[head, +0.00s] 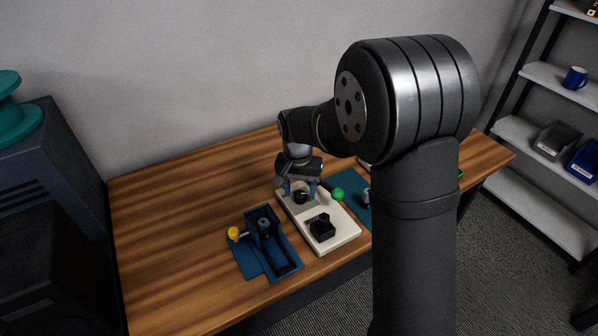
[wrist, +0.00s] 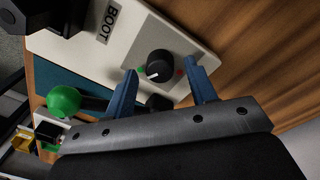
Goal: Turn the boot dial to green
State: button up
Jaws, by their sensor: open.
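The boot dial (wrist: 159,64) is a round black knob with a short white pointer line, on a cream panel (wrist: 75,45) lettered BOOT. In the wrist view the pointer aims down and slightly left. A small red mark (wrist: 181,72) shows right of the dial; a small greenish patch shows at its left, partly behind a finger. My gripper (wrist: 160,69) is open, with one blue finger on each side of the dial and visible gaps to the knob. In the head view my gripper (head: 299,188) is low over the panel's far end, at the dial (head: 300,197).
A black block (head: 322,228) stands on the panel's near end. A blue fixture (head: 284,257) with a yellow knob (head: 234,233) is to the left. A green ball knob (head: 337,194) is close on the right, by a teal mat (head: 349,184). The table's left side is clear.

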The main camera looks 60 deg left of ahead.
aim_at(297, 193)
notch_tip(297, 193, up, 17)
jog(key=shift+s+a, duration=0.2)
jog(key=shift+s, duration=0.05)
dwell(0.6)
jog(key=f, duration=1.7)
jog(key=shift+w+d+f, duration=0.2)
jog(key=shift+w+f, duration=0.05)
